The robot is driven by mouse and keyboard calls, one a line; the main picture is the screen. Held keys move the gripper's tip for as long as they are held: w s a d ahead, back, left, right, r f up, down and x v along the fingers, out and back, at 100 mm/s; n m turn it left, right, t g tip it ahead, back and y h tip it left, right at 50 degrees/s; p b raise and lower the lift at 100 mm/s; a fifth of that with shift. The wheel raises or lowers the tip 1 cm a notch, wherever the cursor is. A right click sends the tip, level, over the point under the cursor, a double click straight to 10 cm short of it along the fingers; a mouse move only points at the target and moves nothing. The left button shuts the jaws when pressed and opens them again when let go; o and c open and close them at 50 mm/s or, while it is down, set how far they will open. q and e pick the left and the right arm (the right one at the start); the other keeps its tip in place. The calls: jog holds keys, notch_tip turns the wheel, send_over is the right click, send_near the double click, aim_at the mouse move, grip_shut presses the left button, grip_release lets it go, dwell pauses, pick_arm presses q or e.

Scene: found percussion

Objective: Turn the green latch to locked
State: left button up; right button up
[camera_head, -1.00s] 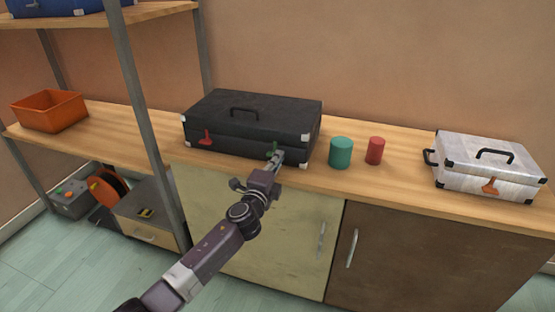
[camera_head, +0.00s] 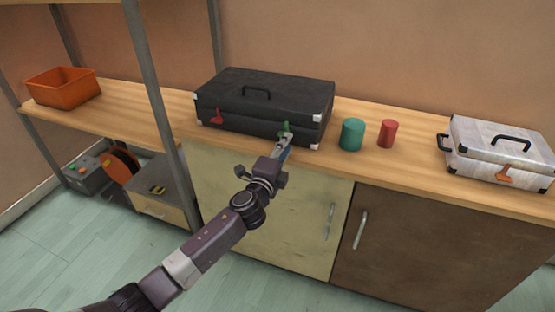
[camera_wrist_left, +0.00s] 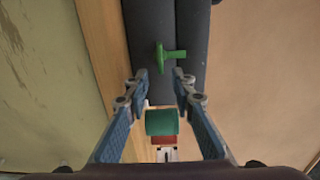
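The black case (camera_head: 250,98) lies on the wooden counter. Its front has a red latch (camera_head: 217,116) on the left and the green latch (camera_head: 285,128) on the right. My left gripper (camera_head: 286,141) is at the case's front, right by the green latch. In the left wrist view the gripper (camera_wrist_left: 160,76) is open and empty, its two blue-grey fingers apart. The green latch (camera_wrist_left: 162,56) shows just past the fingertips, roughly in line with the gap, with a stub pointing right. I cannot tell whether a finger touches it. My right gripper is not in view.
A green cylinder (camera_head: 352,134) and a red cylinder (camera_head: 387,134) stand right of the black case. A white case (camera_head: 497,150) with an orange latch is farther right. An orange bin (camera_head: 62,88) and a grey shelf post (camera_head: 152,95) are on the left.

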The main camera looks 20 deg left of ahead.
pick_arm(q)
jog(key=s, duration=0.8)
jog(key=shift+s+a, duration=0.15)
jog(key=shift+s, duration=0.2)
